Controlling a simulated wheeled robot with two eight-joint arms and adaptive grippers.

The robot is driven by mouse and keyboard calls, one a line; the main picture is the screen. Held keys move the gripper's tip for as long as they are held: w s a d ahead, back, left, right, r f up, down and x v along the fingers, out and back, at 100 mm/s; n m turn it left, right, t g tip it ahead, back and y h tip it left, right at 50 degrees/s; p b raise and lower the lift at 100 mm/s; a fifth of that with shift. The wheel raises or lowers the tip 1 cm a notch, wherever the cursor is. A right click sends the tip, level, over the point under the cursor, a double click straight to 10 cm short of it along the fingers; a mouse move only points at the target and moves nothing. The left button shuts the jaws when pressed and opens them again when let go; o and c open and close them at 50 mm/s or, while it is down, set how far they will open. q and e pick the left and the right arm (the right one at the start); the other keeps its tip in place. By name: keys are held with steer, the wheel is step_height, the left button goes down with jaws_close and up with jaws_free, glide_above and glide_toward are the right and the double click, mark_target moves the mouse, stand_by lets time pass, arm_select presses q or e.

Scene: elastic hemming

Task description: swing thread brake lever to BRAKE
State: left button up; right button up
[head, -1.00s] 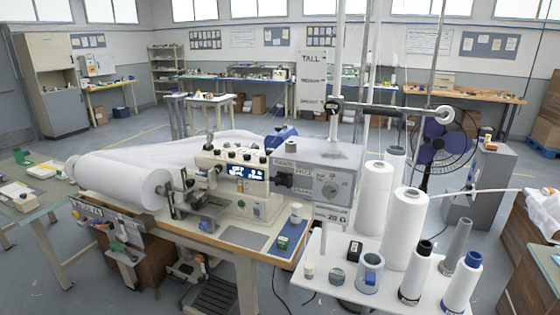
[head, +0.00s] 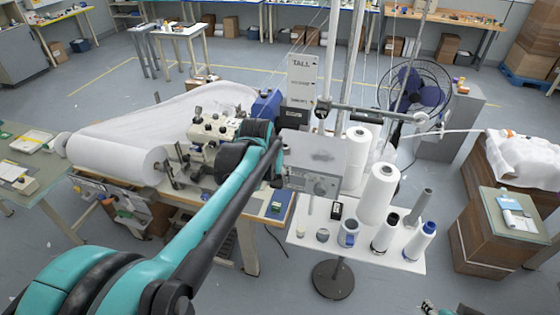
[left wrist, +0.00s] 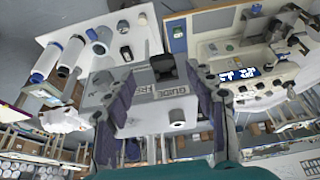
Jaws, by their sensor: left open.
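The thread brake unit is a grey box (head: 318,150) on the stand in the head view, with a round dial (head: 322,186) on its front. In the left wrist view the box (left wrist: 140,115) has GUIDE lettering and a black lever-like part (left wrist: 164,68). My left gripper (left wrist: 160,80) is open, one finger on each side of the box and black part. I cannot tell whether the fingers touch them. In the head view my left arm hides the lever and most of my left gripper (head: 276,148). A small part of what may be my right gripper (head: 430,307) shows at the bottom edge.
White thread cones (head: 379,192) and small spools stand on a white shelf (head: 300,238) below the box. The sewing machine (head: 205,130) and a fabric roll (head: 115,158) are left of it. A rod (head: 375,112) crosses above. A fan (head: 415,85) stands behind.

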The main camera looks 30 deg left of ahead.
mark_target(276, 184)
arm_select(q)
steer(key=x, duration=0.7)
steer(key=shift+w+a+r, duration=0.1)
steer(key=shift+w+a, duration=0.1)
steer(key=shift+w, duration=0.25)
jaws_close()
